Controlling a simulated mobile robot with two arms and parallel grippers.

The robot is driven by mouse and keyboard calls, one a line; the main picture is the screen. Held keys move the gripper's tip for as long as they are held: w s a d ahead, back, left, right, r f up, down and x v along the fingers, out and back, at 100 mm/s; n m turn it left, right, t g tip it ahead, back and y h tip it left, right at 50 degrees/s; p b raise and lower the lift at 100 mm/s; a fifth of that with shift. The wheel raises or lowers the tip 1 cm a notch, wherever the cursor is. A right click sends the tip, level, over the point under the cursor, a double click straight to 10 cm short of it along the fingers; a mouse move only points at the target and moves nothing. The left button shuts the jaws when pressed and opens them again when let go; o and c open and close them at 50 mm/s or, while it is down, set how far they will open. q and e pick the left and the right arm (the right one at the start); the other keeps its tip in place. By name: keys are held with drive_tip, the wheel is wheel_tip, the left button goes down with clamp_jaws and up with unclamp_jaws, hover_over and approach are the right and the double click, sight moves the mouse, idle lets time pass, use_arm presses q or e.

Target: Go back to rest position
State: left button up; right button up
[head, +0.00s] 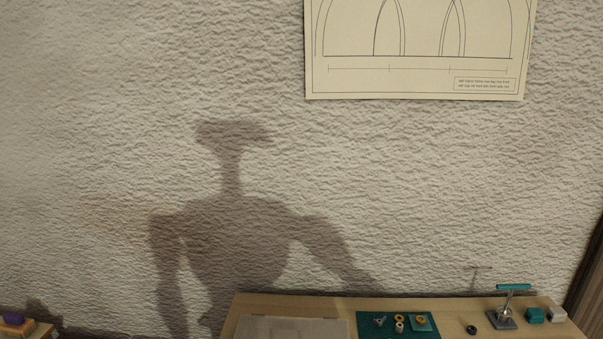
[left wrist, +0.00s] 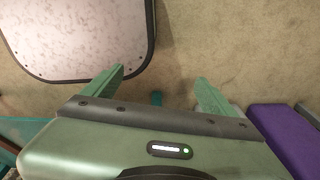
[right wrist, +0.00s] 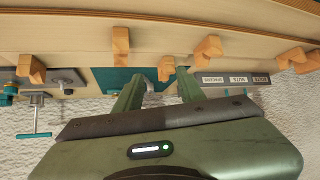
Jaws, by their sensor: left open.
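Neither gripper nor arm shows in the head view. In the left wrist view my left gripper (left wrist: 159,75) is open and empty, its green fingers wide apart above the floor. In the right wrist view my right gripper (right wrist: 158,78) has its two fingers apart, less widely than the left. I see nothing held between them. It faces a wooden workbench edge with several wooden pegs, one of them, a peg (right wrist: 166,68), showing near its fingertips; whether they touch I cannot tell.
The bench (head: 460,306) bears a teal mat (head: 378,329) with small parts and a stand with a teal bar (head: 513,287). A drawing (head: 420,80) hangs on the rough wall. A purple block (left wrist: 285,135) lies beside my left gripper; floor (left wrist: 230,45) shows beyond.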

drive_tip(key=s+a+f, duration=0.1)
drive_tip(key=s, duration=0.1)
drive_tip(key=s+a+f+g+h, duration=0.1)
drive_tip(key=s, duration=0.1)
drive_tip(key=s+a+f+g, duration=0.1)
drive_tip(key=s+a, duration=0.1)
drive_tip(key=shift+m, duration=0.3)
drive_tip(key=s+a+m+g+h, duration=0.15)
drive_tip(key=s+a+g, duration=0.25)
drive_tip(key=s, duration=0.4)
wheel_tip(320, 180, down, 30)
drive_tip(key=s+g+b, duration=0.1)
drive_tip(key=s+b, duration=0.1)
drive_tip(key=b, duration=0.3)
use_arm(q)
wheel_tip(320, 180, down, 10)
drive_tip(key=s+b, duration=0.1)
drive_tip(key=b, duration=0.4)
use_arm(e)
drive_tip(key=s+d+f, duration=0.1)
drive_tip(key=s+f, duration=0.7)
drive_tip(key=f, duration=0.3)
drive_tip(key=s+d+f+g, duration=0.1)
drive_tip(key=s+d+f, duration=0.1)
drive_tip(key=s+f, duration=0.7)
wheel_tip(320, 180, down, 3)
drive_tip(key=shift+s+d+r+n+g, duration=0.15)
drive_tip(key=shift+d+n+g, duration=0.05)
drive_tip(key=shift+n+g, duration=0.15)
